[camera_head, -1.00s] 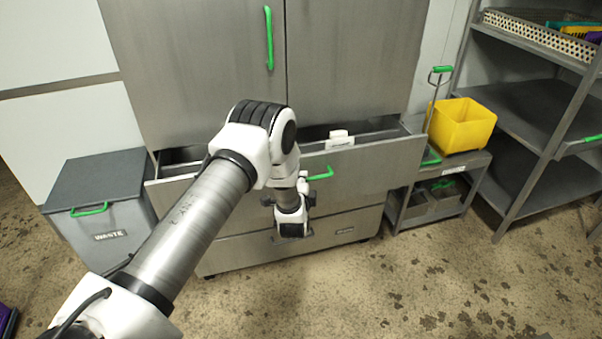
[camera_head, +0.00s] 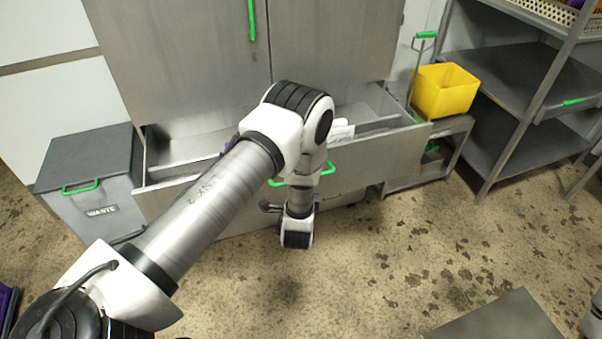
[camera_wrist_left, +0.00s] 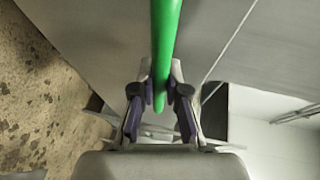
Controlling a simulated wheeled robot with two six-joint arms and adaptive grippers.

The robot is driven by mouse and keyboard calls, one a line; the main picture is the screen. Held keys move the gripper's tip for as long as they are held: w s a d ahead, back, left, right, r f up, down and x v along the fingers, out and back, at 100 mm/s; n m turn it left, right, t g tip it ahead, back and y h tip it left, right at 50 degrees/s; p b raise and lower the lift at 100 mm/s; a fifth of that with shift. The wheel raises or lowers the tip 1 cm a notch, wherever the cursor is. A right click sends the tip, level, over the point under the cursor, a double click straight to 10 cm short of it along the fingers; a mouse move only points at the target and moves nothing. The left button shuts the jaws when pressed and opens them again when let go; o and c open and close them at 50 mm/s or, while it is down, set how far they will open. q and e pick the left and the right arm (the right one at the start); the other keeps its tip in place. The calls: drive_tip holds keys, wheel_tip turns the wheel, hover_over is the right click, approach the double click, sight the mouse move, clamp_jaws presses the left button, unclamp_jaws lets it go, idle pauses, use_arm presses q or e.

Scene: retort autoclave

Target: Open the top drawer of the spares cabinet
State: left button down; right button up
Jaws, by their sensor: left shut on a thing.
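The top drawer (camera_head: 377,155) of the grey metal spares cabinet (camera_head: 180,70) stands well open, with its inside showing. Its green bar handle (camera_head: 328,169) is on the front face, partly hidden behind my left arm. In the left wrist view the green handle (camera_wrist_left: 165,40) runs between the fingers of my left gripper (camera_wrist_left: 160,98), which is shut on it. In the head view my wrist hides the fingertips. Inside the drawer a white object (camera_head: 341,130) lies near the middle. My right gripper is not in view.
A grey waste bin (camera_head: 100,205) stands left of the drawer. A low trolley with a yellow tub (camera_head: 444,90) stands close to its right end, beside a grey shelf rack (camera_head: 520,75). The floor in front is clear, except for a grey flat surface (camera_head: 500,318) at lower right.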

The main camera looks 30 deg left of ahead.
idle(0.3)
use_arm(q)
drive_tip(key=c, duration=1.2)
unclamp_jaws()
drive_tip(key=shift+s, duration=0.1)
drive_tip(key=v, duration=1.2)
